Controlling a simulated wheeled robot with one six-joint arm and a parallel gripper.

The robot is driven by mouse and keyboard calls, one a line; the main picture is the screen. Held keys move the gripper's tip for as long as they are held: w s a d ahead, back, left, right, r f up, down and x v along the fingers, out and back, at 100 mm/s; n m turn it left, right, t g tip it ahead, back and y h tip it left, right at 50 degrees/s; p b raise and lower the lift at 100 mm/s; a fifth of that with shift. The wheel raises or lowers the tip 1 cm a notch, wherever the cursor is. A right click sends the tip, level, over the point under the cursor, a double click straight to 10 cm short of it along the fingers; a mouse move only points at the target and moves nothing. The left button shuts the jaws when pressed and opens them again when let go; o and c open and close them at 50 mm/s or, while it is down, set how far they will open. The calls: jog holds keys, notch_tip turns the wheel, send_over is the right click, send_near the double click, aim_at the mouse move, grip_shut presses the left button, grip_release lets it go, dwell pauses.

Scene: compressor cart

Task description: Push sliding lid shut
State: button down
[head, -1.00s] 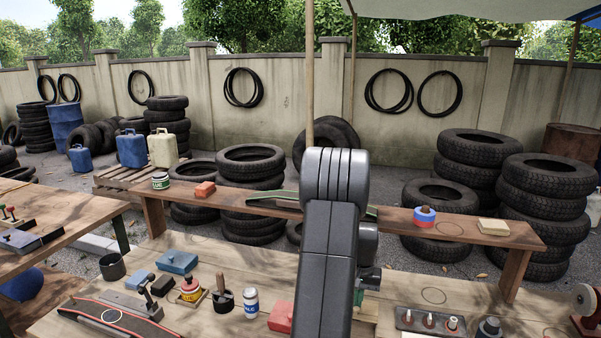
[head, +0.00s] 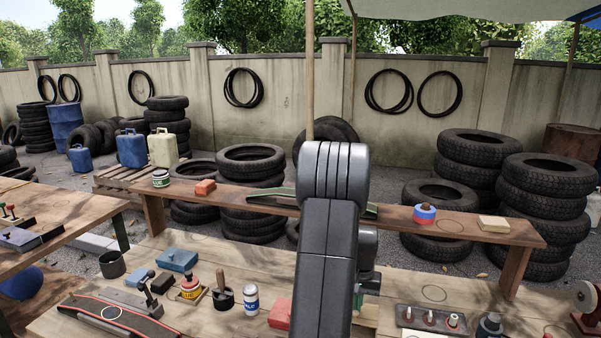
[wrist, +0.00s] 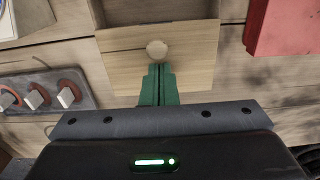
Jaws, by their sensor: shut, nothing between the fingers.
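A light wooden box with a flat lid (wrist: 190,68) lies under my gripper in the wrist view. A round, paler mark or finger hollow (wrist: 157,49) shows on the lid near its middle, on a line across the wood. My gripper (wrist: 159,70) has its green fingers together, with the tips just below the round mark. I cannot tell whether the tips touch the lid. In the head view my arm hides most of the box and the fingers.
A red box (wrist: 279,28) lies right of the wooden box in the wrist view, and a grey tray (wrist: 72,82) with several red-ringed pieces lies left. In the head view a raised shelf (head: 392,218) runs behind the bench. Glue and other bottles stand left of my arm.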

jog(key=shift+s+a+f+b, duration=0.15)
jog(key=shift+s+a, duration=0.05)
jog(key=shift+s, duration=0.55)
jog(key=shift+s+a+f+b, duration=0.15)
jog(key=shift+s+a, duration=0.1)
jog(key=shift+s, duration=0.55)
jog(key=shift+s+a+f+b, duration=0.15)
jog(key=shift+s+a, duration=0.05)
jog(key=shift+s, duration=0.55)
jog(key=shift+w, duration=0.15)
jog(key=shift+w+d, duration=0.15)
jog(key=shift+w, duration=0.2)
jog(key=shift+w+r, duration=0.1)
jog(key=shift+w+d+r+p, duration=0.1)
jog(key=shift+w+r+p, duration=0.05)
jog(key=shift+r+p, duration=0.9)
jog(key=shift+w+r+p, duration=0.15)
jog(key=shift+r+p, duration=0.6)
jog(key=shift+r, duration=0.55)
jog(key=shift+r+p, duration=0.9)
jog(key=shift+r, duration=0.45)
jog(key=shift+f, duration=0.15)
